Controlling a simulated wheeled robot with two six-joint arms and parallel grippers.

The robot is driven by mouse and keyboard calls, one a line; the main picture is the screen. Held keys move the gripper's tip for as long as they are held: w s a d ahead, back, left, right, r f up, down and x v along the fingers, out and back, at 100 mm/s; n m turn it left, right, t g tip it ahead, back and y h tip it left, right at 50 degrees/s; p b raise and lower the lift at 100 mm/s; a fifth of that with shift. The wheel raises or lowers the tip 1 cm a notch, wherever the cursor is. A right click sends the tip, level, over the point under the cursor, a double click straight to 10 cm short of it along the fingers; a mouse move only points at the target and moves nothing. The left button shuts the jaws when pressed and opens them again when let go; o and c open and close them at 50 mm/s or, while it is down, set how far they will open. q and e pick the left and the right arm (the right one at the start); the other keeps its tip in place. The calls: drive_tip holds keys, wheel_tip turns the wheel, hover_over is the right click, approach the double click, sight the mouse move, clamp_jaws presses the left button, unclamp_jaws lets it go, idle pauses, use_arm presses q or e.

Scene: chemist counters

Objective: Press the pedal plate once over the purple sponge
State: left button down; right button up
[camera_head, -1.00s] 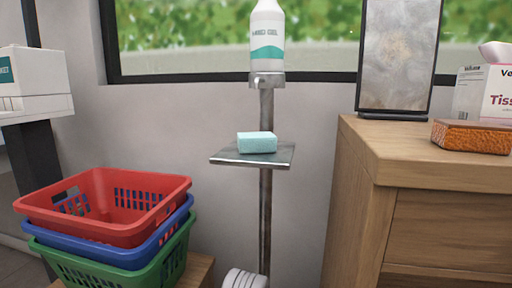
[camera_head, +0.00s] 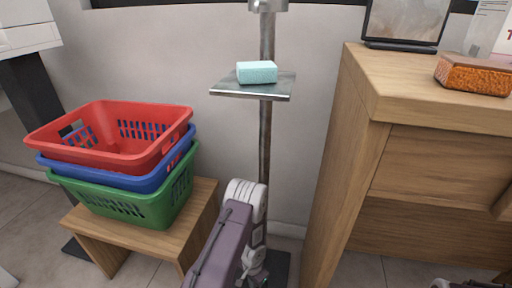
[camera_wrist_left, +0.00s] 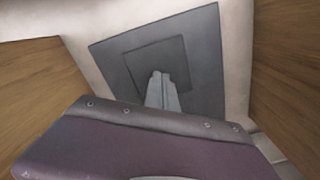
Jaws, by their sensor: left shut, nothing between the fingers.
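A metal stand has a tray (camera_head: 232,90) with a light teal sponge (camera_head: 257,72) on it. I see no purple sponge. At the foot of the stand, a dark base (camera_head: 281,268) shows partly behind my arm. In the left wrist view, the dark base (camera_wrist_left: 208,48) carries a smaller dark square, apparently the pedal plate (camera_wrist_left: 150,58). My left gripper (camera_wrist_left: 160,76) is shut and empty, its fingertips in front of that square. Whether they touch it I cannot tell. In the head view, my left arm hides much of the stand's foot. My right gripper's fingers are out of view.
Stacked red, blue and green baskets (camera_head: 110,160) stand on a low wooden stool (camera_head: 200,205) at left. A wooden counter (camera_head: 400,85) at right bears an orange sponge-like block (camera_head: 472,74). The arm is in the gap between stool and counter.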

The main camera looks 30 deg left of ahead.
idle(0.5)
use_arm(q)
wheel_tip(320, 180, up, 6)
drive_tip(key=p, duration=0.6)
